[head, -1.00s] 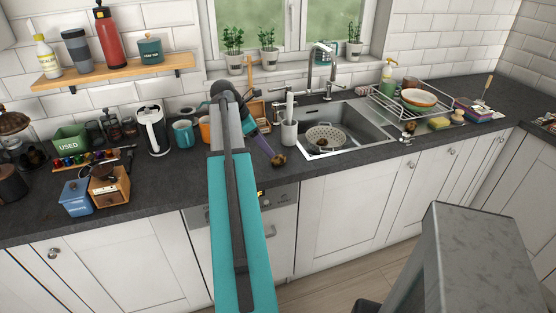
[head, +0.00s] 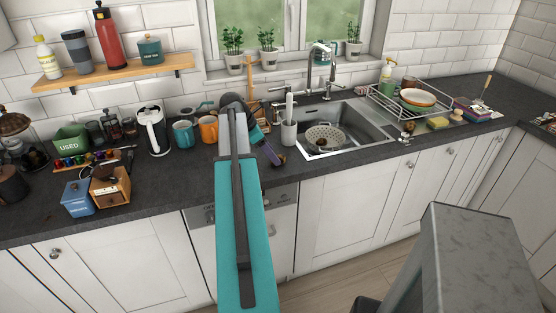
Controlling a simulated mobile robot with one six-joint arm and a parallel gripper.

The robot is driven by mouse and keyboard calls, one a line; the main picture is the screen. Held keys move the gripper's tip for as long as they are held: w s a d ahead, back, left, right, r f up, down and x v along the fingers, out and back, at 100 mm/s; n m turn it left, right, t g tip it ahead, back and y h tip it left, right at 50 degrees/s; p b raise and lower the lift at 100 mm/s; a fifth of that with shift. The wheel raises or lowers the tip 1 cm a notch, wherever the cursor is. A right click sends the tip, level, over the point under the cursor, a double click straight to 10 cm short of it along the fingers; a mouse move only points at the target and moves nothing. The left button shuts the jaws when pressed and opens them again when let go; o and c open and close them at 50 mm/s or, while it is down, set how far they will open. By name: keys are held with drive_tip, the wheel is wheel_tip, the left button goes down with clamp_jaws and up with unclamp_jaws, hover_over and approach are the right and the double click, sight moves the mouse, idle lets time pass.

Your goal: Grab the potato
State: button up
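Another brown lump (head: 322,147) sits in the speckled colander (head: 325,132) in the sink. A further brown item (head: 409,127) lies on the worktop right of the sink.
A grey utensil pot (head: 289,134) stands just right of and behind my gripper. Orange (head: 208,130) and teal (head: 183,133) mugs and a kettle (head: 155,131) stand to the left. The worktop left of my arm is partly clear.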

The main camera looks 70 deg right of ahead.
drive_tip(key=shift+p+x, duration=0.3)
drive_tip(key=shift+x, duration=1.3)
drive_tip(key=shift+r, duration=0.1)
drive_tip(key=c, duration=1.1)
